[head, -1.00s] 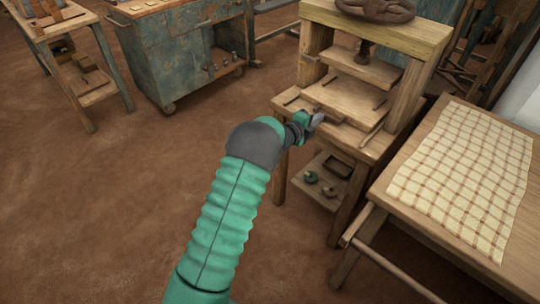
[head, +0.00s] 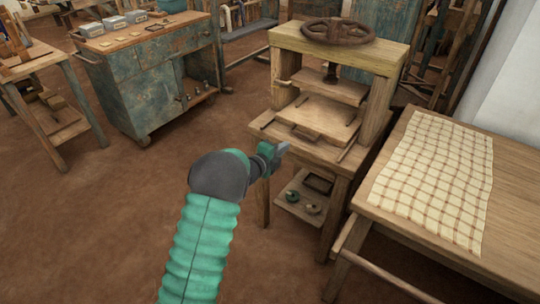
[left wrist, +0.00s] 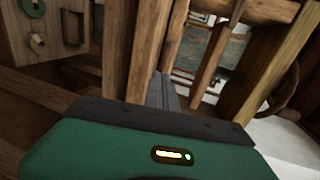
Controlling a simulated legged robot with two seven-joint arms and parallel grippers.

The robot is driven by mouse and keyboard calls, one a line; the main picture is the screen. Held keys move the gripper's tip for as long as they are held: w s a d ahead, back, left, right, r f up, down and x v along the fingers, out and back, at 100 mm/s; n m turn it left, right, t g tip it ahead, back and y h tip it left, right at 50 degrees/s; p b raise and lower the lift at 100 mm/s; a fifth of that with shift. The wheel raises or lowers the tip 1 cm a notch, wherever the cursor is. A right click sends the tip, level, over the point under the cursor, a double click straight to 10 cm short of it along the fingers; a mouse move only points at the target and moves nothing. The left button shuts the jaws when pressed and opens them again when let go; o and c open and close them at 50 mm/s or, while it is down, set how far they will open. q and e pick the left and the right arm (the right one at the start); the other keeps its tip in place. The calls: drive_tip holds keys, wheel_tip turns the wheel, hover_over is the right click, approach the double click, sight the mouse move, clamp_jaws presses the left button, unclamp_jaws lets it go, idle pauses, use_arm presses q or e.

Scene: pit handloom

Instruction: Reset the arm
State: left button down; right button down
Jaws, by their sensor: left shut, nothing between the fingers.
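My left arm, with a green ribbed sleeve and dark elbow, reaches up from the bottom of the head view. My left gripper (head: 284,147) is shut and empty, in front of the left front edge of the wooden screw press (head: 330,152). I cannot tell whether it touches the press. In the left wrist view the shut fingers (left wrist: 162,92) point toward wooden posts, with the green gripper body filling the bottom. My right gripper is not in view.
A table (head: 400,225) with a checked cloth (head: 437,178) stands at the right. A worn blue cabinet (head: 150,90) with boxes on top stands at the back left, beside a wooden stand (head: 60,110). The press's lower shelf (head: 290,207) holds small round items. Brown floor at the left is open.

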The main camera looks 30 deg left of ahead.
use_arm(q)
drive_tip(key=s+d+f+n+g, duration=0.2)
drive_tip(key=s+d+n+g, duration=0.3)
drive_tip(key=s, duration=0.7)
drive_tip(key=s+d+f+n+g+y+p, duration=0.1)
drive_tip(key=s+d+n+g, duration=0.45)
drive_tip(key=s, duration=0.75)
drive_tip(key=s+d+f+n+g, duration=0.2)
drive_tip(key=s+d+n, duration=0.4)
drive_tip(key=s+n, duration=0.45)
wheel_tip(320, 180, up, 23)
drive_tip(key=s+m+p, duration=0.1)
drive_tip(key=m+p, duration=0.1)
drive_tip(key=p, duration=2.1)
drive_tip(key=shift+f, duration=0.15)
drive_tip(key=shift+s+a, duration=0.1)
